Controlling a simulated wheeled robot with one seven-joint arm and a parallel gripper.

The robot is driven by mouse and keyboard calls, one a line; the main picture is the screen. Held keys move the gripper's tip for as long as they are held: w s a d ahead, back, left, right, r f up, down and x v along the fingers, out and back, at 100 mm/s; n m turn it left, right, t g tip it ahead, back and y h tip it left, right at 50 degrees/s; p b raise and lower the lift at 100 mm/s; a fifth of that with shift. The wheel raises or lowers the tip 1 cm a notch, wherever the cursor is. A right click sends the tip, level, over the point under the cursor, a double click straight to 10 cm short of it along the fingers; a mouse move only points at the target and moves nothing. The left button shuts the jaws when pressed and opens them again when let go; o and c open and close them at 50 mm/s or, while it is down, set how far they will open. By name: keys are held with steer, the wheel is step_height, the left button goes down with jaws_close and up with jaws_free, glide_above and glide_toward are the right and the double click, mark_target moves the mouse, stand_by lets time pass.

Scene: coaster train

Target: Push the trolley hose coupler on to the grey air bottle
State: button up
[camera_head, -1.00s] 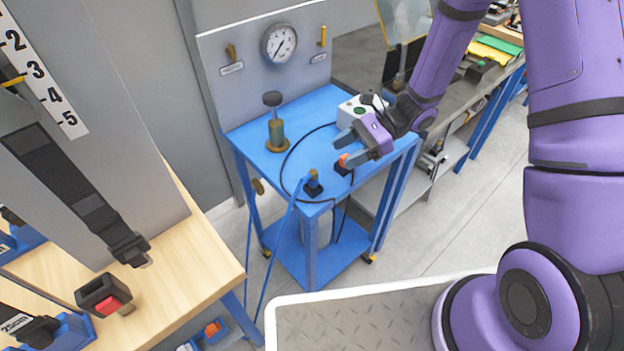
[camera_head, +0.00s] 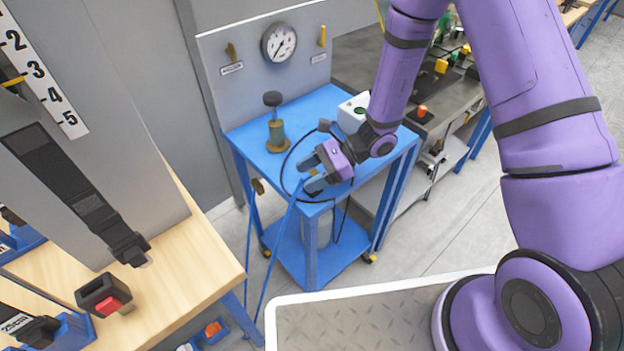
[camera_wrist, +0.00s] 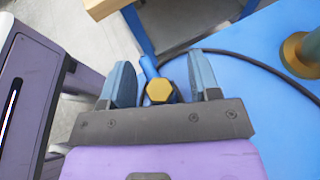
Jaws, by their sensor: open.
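The trolley (camera_head: 248,133) is a blue table with a grey gauge panel. My gripper (camera_head: 307,176) is open above its front left corner. In the wrist view, a brass hexagonal fitting (camera_wrist: 158,90), likely the hose coupler, sits between the open fingers, nearer the left one. A blue hose (camera_wrist: 148,66) shows behind it and hangs off the trolley's front in the head view. There my gripper hides the coupler. I see a grey cylinder (camera_head: 323,232) on the lower shelf, partly hidden; I cannot tell if it is the air bottle.
An olive cylinder with a black knob (camera_head: 276,128) stands on a brass base at the back left of the trolley. A black hose (camera_head: 285,165) loops across the top. A white box (camera_head: 352,112) stands near my wrist. A wooden bench (camera_head: 190,265) is at the left.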

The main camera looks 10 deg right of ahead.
steer(key=shift+s+a+f, duration=0.15)
steer(key=shift+a+f, duration=0.1)
steer(key=shift+a, duration=0.25)
jaws_close()
steer(key=shift+r, duration=0.15)
